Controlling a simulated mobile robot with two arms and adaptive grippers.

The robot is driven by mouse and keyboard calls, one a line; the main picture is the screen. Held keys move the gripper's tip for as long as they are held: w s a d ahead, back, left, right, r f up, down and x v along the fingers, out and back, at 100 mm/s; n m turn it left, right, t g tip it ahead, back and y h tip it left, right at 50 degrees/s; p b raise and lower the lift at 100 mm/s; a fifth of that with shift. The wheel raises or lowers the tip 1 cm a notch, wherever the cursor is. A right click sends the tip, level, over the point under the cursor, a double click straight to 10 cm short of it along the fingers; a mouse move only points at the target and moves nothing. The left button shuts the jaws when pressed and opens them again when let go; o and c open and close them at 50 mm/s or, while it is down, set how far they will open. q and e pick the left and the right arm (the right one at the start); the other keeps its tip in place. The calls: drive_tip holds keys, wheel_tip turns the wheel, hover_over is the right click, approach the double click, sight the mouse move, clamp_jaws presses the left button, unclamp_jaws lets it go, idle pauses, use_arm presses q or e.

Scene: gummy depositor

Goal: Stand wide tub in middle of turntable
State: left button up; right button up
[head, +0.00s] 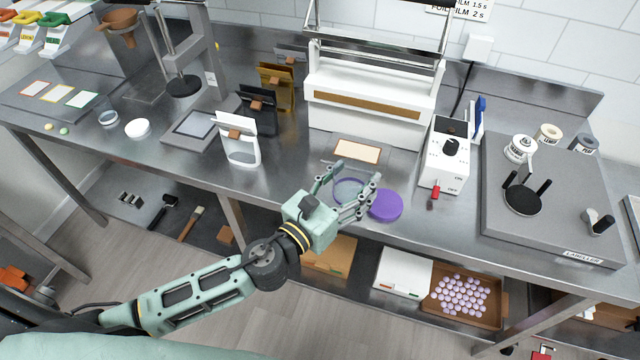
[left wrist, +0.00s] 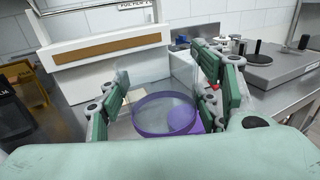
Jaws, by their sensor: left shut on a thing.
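The wide tub (head: 349,190) is clear, shallow and round, with a purple tint at its edge. It is between the fingers of my left gripper (head: 348,188), which is shut on it over the front of the steel bench. In the left wrist view the tub (left wrist: 164,115) shows between the two green fingers (left wrist: 165,105). A dark round disc (head: 522,201) with black posts sits on the grey labeller at the right; it looks like the turntable. Whether the tub touches the bench is hard to tell. My right gripper is not in view.
A purple lid (head: 386,205) lies just right of the tub. A white control box (head: 443,165) with a red-tipped lever stands between there and the labeller (head: 560,225). A white sealing machine (head: 365,105) is behind. The front bench strip is mostly clear.

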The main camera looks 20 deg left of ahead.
use_arm(q)
drive_tip(key=shift+w+d+r, duration=0.15)
drive_tip(key=shift+w, duration=0.2)
drive_tip(key=w+a+f+b, duration=0.1)
drive_tip(key=w+a+f, duration=0.1)
drive_tip(key=a, duration=0.1)
drive_tip(key=w+a+f+b, duration=0.2)
drive_tip(key=a+f, duration=0.1)
drive_tip(key=w+a+f+b, duration=0.2)
drive_tip(key=w+a, duration=0.1)
drive_tip(key=shift+a+f, duration=0.1)
drive_tip(key=shift+f, duration=0.05)
wheel_tip(320, 180, down, 2)
drive_tip(key=shift+f+b, duration=0.25)
drive_tip(key=shift+b, duration=0.55)
drive_tip(key=shift+f, duration=0.45)
